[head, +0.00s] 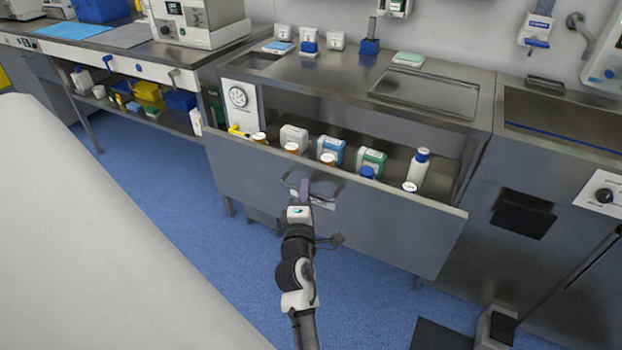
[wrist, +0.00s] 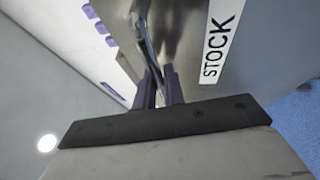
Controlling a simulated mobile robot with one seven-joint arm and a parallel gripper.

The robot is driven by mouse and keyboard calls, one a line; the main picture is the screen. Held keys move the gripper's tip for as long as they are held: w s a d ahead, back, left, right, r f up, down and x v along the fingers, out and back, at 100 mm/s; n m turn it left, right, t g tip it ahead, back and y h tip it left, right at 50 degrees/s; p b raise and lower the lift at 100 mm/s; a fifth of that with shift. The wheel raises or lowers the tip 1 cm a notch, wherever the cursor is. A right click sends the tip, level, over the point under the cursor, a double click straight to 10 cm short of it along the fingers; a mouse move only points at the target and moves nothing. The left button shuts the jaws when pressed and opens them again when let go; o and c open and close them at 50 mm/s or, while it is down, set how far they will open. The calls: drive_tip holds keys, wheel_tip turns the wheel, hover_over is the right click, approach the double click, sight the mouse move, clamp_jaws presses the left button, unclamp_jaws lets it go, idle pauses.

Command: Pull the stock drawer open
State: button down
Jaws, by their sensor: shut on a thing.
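The stock drawer (head: 400,232) is a wide grey metal drawer under the steel counter. It stands pulled out, with its contents showing from above. Its curved metal handle (head: 326,200) is at the middle of the front, and the handle also shows in the wrist view (wrist: 147,40). A white STOCK label (wrist: 218,45) is on the drawer front beside it. My gripper (head: 304,190) is at the handle, its purple fingers (wrist: 160,88) shut on the bar. The fingers hide part of the handle.
Inside the drawer stand several bottles and boxes, among them a white bottle (head: 419,166) and a green-and-white box (head: 371,161). A large pale surface (head: 90,240) fills the lower left. Blue floor (head: 235,265) lies between it and the drawer.

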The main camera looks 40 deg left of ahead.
drive_tip(key=shift+s+d, duration=0.25)
drive_tip(key=shift+s, duration=0.65)
drive_tip(key=c, duration=1.5)
unclamp_jaws()
